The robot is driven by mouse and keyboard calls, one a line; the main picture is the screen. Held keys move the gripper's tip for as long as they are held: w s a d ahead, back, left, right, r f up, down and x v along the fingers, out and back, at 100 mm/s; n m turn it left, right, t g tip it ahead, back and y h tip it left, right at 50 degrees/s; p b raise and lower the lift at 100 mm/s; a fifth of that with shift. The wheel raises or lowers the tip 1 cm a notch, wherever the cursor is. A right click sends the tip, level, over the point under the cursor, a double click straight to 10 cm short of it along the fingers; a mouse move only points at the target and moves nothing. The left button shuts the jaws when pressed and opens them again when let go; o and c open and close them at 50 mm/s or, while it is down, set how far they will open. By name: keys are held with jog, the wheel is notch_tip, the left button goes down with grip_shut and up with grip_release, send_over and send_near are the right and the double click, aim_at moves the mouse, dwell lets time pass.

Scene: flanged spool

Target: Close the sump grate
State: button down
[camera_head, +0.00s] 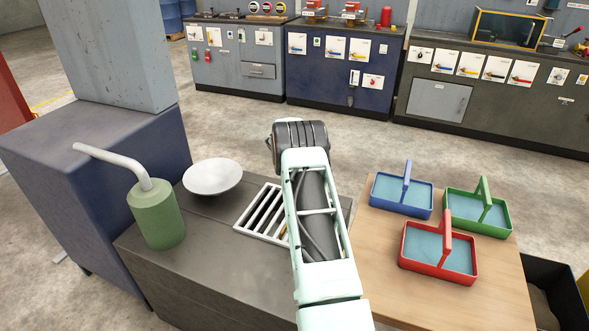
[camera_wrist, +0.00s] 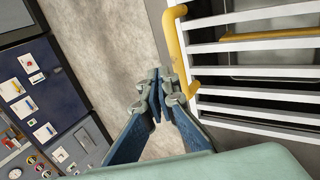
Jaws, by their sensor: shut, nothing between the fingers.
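The sump grate (camera_head: 262,212) is a white slatted frame on the grey counter, left of my arm in the head view; its right part is hidden behind my arm. In the wrist view its white slats (camera_wrist: 265,48) fill the upper right, over a dark recess. A second yellow bar shows between the slats. My gripper (camera_wrist: 164,84) is shut and empty, its tips just left of the handle's lower end; I cannot tell whether they touch. My arm hides the fingers in the head view.
A white dish (camera_head: 212,178) and a green canister with a bent pipe (camera_head: 157,215) stand left of the grate. Blue (camera_head: 402,197), green (camera_head: 478,212) and red (camera_head: 438,254) handled trays sit on the wooden table (camera_head: 375,285) at right. Floor lies behind the counter.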

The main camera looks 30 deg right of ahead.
jog(key=v, duration=0.9)
